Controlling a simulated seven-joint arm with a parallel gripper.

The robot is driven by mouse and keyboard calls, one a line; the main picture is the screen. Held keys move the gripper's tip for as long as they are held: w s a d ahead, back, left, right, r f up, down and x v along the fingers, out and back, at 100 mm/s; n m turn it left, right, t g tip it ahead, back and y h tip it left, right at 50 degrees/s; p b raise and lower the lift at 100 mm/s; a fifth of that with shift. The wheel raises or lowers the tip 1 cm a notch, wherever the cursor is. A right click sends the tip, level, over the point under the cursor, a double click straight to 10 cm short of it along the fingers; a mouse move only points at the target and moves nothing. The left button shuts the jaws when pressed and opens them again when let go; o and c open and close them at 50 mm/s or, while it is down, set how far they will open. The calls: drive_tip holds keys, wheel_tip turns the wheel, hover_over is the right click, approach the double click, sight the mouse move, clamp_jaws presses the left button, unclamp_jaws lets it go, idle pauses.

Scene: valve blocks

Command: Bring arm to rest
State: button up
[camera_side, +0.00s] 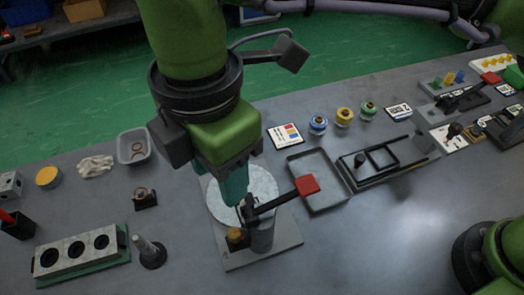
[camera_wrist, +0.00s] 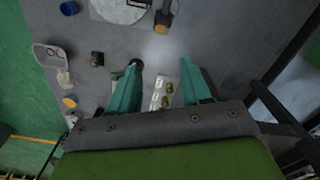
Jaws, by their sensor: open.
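My green arm reaches down from the top of the side view. My gripper (camera_side: 236,196) has teal fingers and points down by a round light disc (camera_side: 262,187) on a grey base plate (camera_side: 268,252). In the side view the fingers overlap the disc and a black lever with a red end (camera_side: 307,185); I cannot tell whether they touch. In the wrist view my gripper (camera_wrist: 161,64) has its fingers wide apart with nothing held between them.
A grey tray (camera_side: 335,205) and a black frame fixture (camera_side: 385,165) stand right of the disc. A clear bin (camera_side: 133,147), white gloves (camera_side: 96,166) and a dark small block (camera_side: 145,198) are left. Several coloured spools (camera_side: 344,116) line the back. The front middle is bare.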

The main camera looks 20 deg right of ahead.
drive_tip(key=w+d+f+m+t+y, duration=0.1)
drive_tip(key=w+d+m, duration=0.2)
drive_tip(key=d+m, duration=0.7)
drive_tip(key=w+d+f+m+t+y, duration=0.1)
drive_tip(key=w+d+m+t, duration=0.15)
drive_tip(key=d+m, duration=0.75)
drive_tip(key=s+d+m+t, duration=0.2)
drive_tip(key=d+m, duration=0.1)
drive_tip(key=d, duration=0.8)
drive_tip(key=s+d+m+t, duration=0.1)
drive_tip(key=s+d+m, duration=0.1)
drive_tip(key=d, duration=0.9)
drive_tip(key=shift+s+d+r+m+t, duration=0.25)
drive_tip(key=shift+d+m+t, duration=0.15)
drive_tip(key=shift+m, duration=0.5)
